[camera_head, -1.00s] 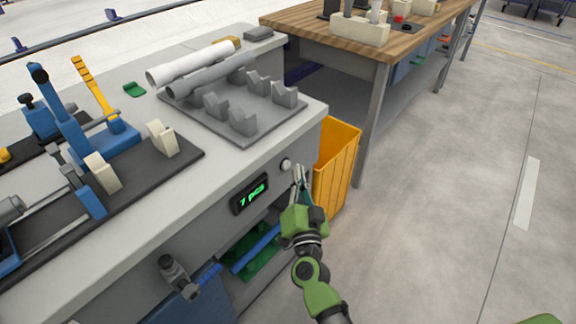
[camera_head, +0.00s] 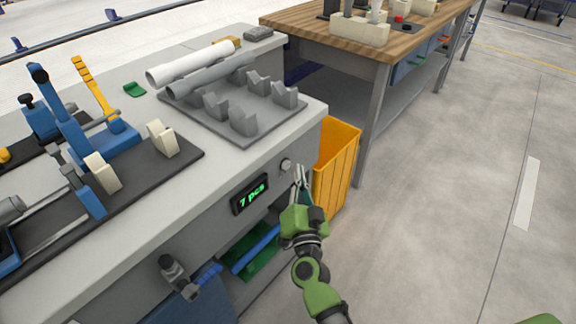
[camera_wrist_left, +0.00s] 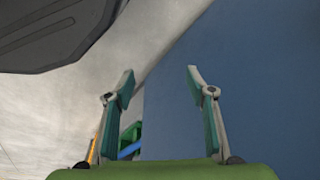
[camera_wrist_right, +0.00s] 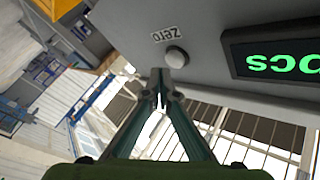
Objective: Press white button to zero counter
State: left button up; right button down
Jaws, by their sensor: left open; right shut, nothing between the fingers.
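The white button (camera_head: 286,165) is on the front face of the grey workbench, near its right corner. It also shows in the right wrist view (camera_wrist_right: 175,57), beside a "Zero" label (camera_wrist_right: 164,34). The counter display (camera_head: 250,194) is left of the button and reads "7 pcs" in green. My right gripper (camera_head: 299,172) is shut and empty, its tips just below and right of the button. In the right wrist view the fingertips (camera_wrist_right: 161,80) are close below the button; I cannot tell whether they touch it. My left gripper (camera_wrist_left: 162,75) is open and empty, facing a blue surface.
A yellow bin (camera_head: 338,170) stands close to the right of my right gripper, between the workbench and a wooden table (camera_head: 385,45). White and grey pipes (camera_head: 190,63) and a grey holder plate (camera_head: 240,130) lie on the workbench. The floor to the right is clear.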

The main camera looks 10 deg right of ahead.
jog(key=shift+w, duration=0.1)
pick_arm(q)
jog(key=shift+s+a+f, duration=0.1)
jog(key=shift+s+f, duration=0.25)
jog(key=shift+f, duration=0.2)
pick_arm(e)
jog(key=shift+w+a, duration=0.2)
pick_arm(q)
jog(key=shift+w+r, duration=0.1)
jog(key=shift+w, duration=0.05)
pick_arm(e)
jog(key=shift+w, duration=0.1)
